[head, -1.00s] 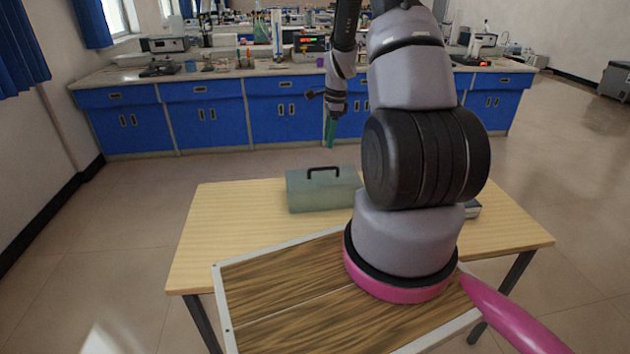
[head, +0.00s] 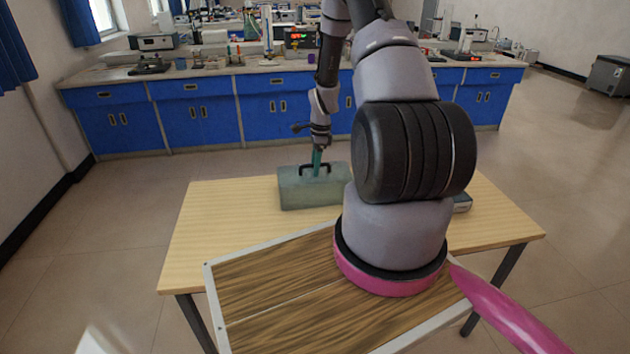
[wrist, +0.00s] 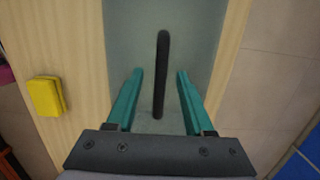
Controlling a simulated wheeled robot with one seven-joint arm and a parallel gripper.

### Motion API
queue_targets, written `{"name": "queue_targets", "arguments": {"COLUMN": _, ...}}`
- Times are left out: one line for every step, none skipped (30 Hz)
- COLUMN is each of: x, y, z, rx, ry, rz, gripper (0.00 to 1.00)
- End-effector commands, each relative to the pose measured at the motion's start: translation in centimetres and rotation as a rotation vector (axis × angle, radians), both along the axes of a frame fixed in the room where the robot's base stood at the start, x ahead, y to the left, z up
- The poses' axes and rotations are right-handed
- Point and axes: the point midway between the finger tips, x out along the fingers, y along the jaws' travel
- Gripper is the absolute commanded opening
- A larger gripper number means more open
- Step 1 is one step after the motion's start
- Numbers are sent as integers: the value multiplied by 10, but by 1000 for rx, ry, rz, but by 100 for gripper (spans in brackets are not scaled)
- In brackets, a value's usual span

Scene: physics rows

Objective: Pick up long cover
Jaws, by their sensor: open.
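The long cover (head: 300,190) is a grey-green box shape with a black handle (head: 302,165) on top, standing on the wooden table. In the wrist view, the cover (wrist: 190,25) lies below my gripper, and its handle (wrist: 162,60) runs lengthwise between the fingers. My gripper (head: 317,160) has teal fingers and is right at the handle in the head view. In the wrist view my gripper (wrist: 160,72) is open, with one finger on each side of the handle and a gap on both sides. How deep the fingertips sit is unclear.
A yellow block (wrist: 47,96) lies on the table beside the cover. A grey device (head: 462,203) is partly hidden behind my arm. The table's (head: 200,225) left part is clear. Blue lab benches (head: 200,125) stand beyond.

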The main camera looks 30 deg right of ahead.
Motion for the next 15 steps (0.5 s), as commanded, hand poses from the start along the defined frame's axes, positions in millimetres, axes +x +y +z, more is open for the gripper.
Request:
{"name": "queue_targets", "arguments": {"x": 0, "y": 0, "z": -2, "rx": 0, "ry": 0, "rz": 0, "gripper": 53}}
{"name": "queue_targets", "arguments": {"x": 1, "y": 0, "z": -3, "rx": 0, "ry": -1, "rz": 0, "gripper": 53}}
{"name": "queue_targets", "arguments": {"x": 1, "y": 0, "z": -3, "rx": -1, "ry": -2, "rz": 0, "gripper": 53}}
{"name": "queue_targets", "arguments": {"x": 1, "y": 0, "z": -3, "rx": -1, "ry": -2, "rz": 0, "gripper": 53}}
{"name": "queue_targets", "arguments": {"x": 1, "y": 0, "z": -2, "rx": -1, "ry": -2, "rz": 0, "gripper": 53}}
{"name": "queue_targets", "arguments": {"x": 1, "y": 0, "z": -2, "rx": -1, "ry": -2, "rz": 0, "gripper": 53}}
{"name": "queue_targets", "arguments": {"x": 1, "y": 0, "z": -2, "rx": -1, "ry": -2, "rz": 0, "gripper": 53}}
{"name": "queue_targets", "arguments": {"x": 1, "y": 0, "z": -2, "rx": -1, "ry": -2, "rz": 0, "gripper": 49}}
{"name": "queue_targets", "arguments": {"x": 1, "y": 0, "z": -2, "rx": 0, "ry": -1, "rz": 0, "gripper": 33}}
{"name": "queue_targets", "arguments": {"x": 1, "y": 0, "z": -2, "rx": 0, "ry": -1, "rz": 0, "gripper": 22}}
{"name": "queue_targets", "arguments": {"x": 1, "y": 0, "z": -2, "rx": 0, "ry": -1, "rz": 0, "gripper": 10}}
{"name": "queue_targets", "arguments": {"x": 1, "y": 0, "z": -2, "rx": 0, "ry": -1, "rz": 0, "gripper": 0}}
{"name": "queue_targets", "arguments": {"x": 1, "y": 0, "z": -2, "rx": 0, "ry": -1, "rz": 0, "gripper": 0}}
{"name": "queue_targets", "arguments": {"x": 1, "y": 0, "z": -2, "rx": 0, "ry": -1, "rz": 0, "gripper": 0}}
{"name": "queue_targets", "arguments": {"x": 1, "y": 0, "z": -2, "rx": 0, "ry": -1, "rz": 0, "gripper": 0}}
